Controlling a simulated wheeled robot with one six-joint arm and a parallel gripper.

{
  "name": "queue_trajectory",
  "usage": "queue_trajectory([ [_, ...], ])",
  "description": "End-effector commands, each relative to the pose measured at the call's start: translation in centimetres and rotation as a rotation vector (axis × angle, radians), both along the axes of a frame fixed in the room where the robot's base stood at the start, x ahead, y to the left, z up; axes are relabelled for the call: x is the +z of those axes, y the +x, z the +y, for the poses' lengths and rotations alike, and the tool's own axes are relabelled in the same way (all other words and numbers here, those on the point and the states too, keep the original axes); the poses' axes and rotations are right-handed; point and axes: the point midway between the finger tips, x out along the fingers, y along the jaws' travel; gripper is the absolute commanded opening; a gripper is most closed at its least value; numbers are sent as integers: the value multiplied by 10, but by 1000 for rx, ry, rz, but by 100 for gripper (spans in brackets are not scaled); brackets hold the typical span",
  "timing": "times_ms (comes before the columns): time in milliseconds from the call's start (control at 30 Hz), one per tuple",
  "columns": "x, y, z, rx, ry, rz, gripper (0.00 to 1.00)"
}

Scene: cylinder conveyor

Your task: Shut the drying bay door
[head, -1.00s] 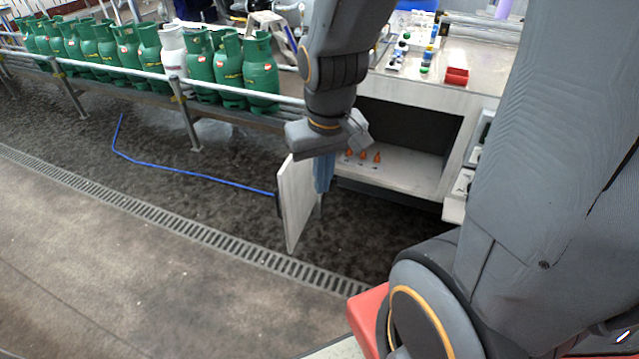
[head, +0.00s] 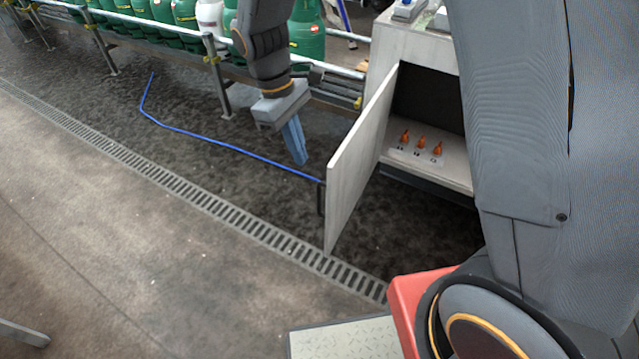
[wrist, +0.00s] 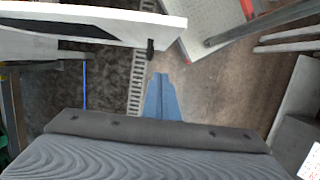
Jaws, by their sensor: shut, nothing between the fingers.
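The drying bay door (head: 352,165) is a pale panel standing open, swung out from the left side of the bay (head: 425,105). A dark handle (head: 321,199) sits on its outer face near the free edge. My gripper (head: 299,155), with blue fingers, is shut and empty, to the left of the door and apart from it in the head view. In the wrist view the fingers (wrist: 161,80) point toward the floor, and the door (wrist: 120,22) with its dark handle (wrist: 150,47) lies above them.
Small orange items (head: 421,143) stand inside the bay. Green cylinders (head: 307,35) line the conveyor behind my arm. A blue hose (head: 225,147) lies on the dark floor beside a drain grate (head: 215,208).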

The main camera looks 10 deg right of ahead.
Motion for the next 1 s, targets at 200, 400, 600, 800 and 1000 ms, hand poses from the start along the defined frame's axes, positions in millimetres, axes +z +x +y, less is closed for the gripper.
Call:
queue_trajectory([
  [200,-16,2,2,20,-7,10,0],
  [400,-44,-2,-5,18,-7,12,0],
  [600,-83,-9,-13,17,-7,13,0],
  [800,-105,-18,-25,17,-5,9,0],
  [1000,-105,-31,-44,19,-5,8,0],
])
